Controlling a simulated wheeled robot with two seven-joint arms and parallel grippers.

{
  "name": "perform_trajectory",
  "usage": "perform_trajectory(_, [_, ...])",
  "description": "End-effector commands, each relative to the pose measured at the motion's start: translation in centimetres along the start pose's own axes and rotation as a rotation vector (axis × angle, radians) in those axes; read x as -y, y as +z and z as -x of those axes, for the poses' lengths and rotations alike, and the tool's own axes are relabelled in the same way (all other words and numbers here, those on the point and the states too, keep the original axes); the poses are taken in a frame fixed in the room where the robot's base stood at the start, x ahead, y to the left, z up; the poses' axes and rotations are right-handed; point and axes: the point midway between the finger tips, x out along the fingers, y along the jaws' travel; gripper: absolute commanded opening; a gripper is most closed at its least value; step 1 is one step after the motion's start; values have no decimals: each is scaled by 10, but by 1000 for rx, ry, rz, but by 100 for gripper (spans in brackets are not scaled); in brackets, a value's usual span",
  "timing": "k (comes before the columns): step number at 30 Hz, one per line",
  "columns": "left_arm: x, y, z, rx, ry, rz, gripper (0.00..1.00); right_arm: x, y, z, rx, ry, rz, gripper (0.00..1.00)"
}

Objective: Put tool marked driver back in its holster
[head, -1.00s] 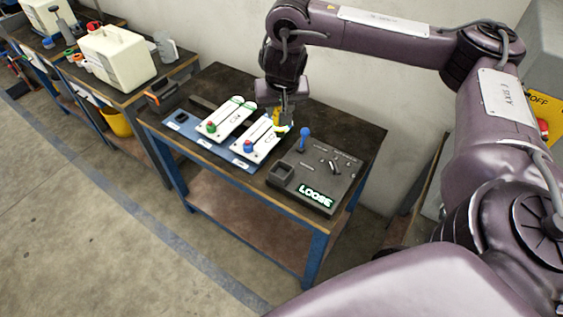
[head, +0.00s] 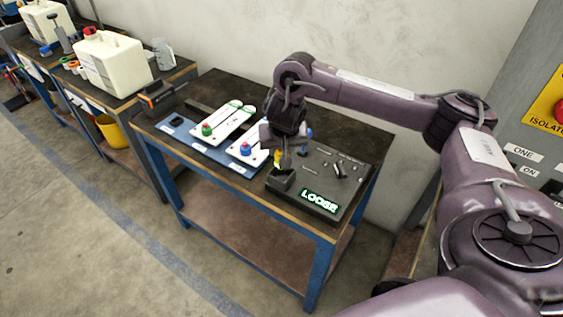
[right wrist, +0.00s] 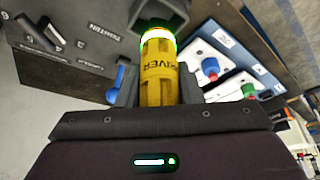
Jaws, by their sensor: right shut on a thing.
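My right gripper (head: 287,158) is shut on the yellow driver (head: 278,157) and holds it just above or at the square holster (head: 282,183) on the grey control box. I cannot tell whether the tool's end is inside the holster. The right wrist view shows the yellow driver (right wrist: 159,75), marked DRIVER, between the two fingers, with a glowing green-white ring at its far end. The grey control box (head: 318,180) carries a lit LOOSE display. My left gripper is not in view.
Left of the box, two white plates (head: 230,122) with green and blue knobs lie on a blue mat (head: 180,130). A blue-topped lever (head: 308,133) stands close behind the gripper. A dark holder (head: 157,98) is at the bench's left end. The bench's back right is clear.

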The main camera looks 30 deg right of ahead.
Motion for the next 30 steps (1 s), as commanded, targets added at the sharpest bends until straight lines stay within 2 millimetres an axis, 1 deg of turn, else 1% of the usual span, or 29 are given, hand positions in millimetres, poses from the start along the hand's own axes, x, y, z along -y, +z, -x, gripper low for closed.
perform_trajectory(1, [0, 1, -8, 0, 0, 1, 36, 0, 4, -10, 1, 0, -1, 1])
perform_trajectory(3, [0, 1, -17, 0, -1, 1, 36, 0, 10, -22, 2, 0, 1, 1])
perform_trajectory(6, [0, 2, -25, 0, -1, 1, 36, 0, 14, -32, 1, 0, 0, 1])
perform_trajectory(11, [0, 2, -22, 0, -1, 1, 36, 0, 12, -30, -2, 0, 0, 1])
perform_trajectory(17, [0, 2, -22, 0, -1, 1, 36, 0, 13, -32, 0, 1, 0, 1])
perform_trajectory(18, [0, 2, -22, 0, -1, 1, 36, 0, 14, -32, 1, 1, 1, 38])
perform_trajectory(21, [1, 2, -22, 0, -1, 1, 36, 0, 14, -32, 1, 1, 1, 51])
perform_trajectory(22, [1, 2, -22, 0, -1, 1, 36, 0, 14, -32, 1, 1, 1, 55])
perform_trajectory(30, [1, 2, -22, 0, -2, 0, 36, 0, 13, -31, 0, 0, 1, 55])
